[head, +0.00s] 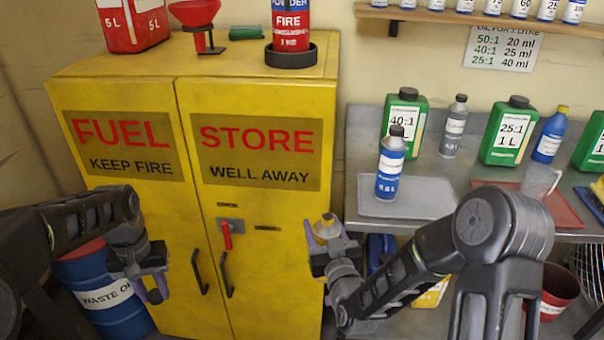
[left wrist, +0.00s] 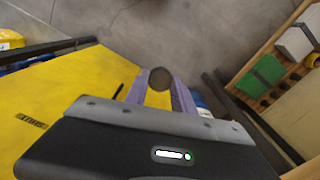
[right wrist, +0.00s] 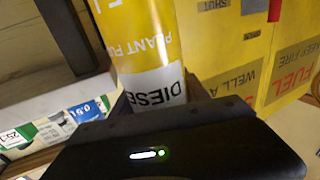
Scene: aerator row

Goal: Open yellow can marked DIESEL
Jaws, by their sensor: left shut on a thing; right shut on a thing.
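The yellow can marked DIESEL shows large in the right wrist view (right wrist: 150,50), with a white band carrying the letters "DIESE". My right gripper (head: 329,246) is shut on it in front of the cabinet's right edge. In the head view only its small pale rounded top (head: 326,226) shows above the jaws; I cannot make out its mouth clearly. My left gripper (head: 148,278) is shut on a small dark round piece, which looks like a cap (left wrist: 161,79), between its purple fingertips. The left gripper is well apart from the can, to its left.
The yellow fuel store cabinet (head: 190,230) stands behind both grippers, with a red-handled latch (head: 226,234). A blue waste oil drum (head: 100,290) is at lower left. A grey bench (head: 440,190) with bottles and a grey tray (head: 405,205) is at right.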

